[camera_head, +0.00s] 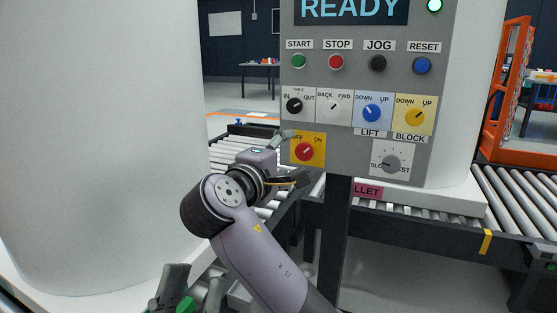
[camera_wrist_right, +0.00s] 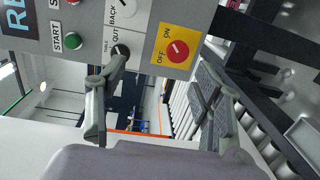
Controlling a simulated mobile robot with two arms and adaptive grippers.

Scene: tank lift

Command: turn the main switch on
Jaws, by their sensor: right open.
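The main switch is a red round knob (camera_head: 305,151) on a yellow plate (camera_head: 319,139) marked OFF and ON, low on the left side of the grey control panel. Its small white pointer is too fine to read surely. My right gripper (camera_head: 293,157) is open and empty, just left of the plate. In the right wrist view the knob (camera_wrist_right: 177,51) lies beyond the gap between the two spread fingers (camera_wrist_right: 152,82), apart from both. My left gripper (camera_head: 192,290) shows only partly at the bottom edge, far below the panel, with something green by its fingers.
The panel (camera_head: 350,75) holds several other buttons and knobs close by, with a READY screen (camera_head: 354,9) and a lit green lamp (camera_head: 434,5). A post (camera_head: 333,235) stands below it. Roller conveyors (camera_head: 515,205) lie behind; a white column (camera_head: 100,130) fills the left.

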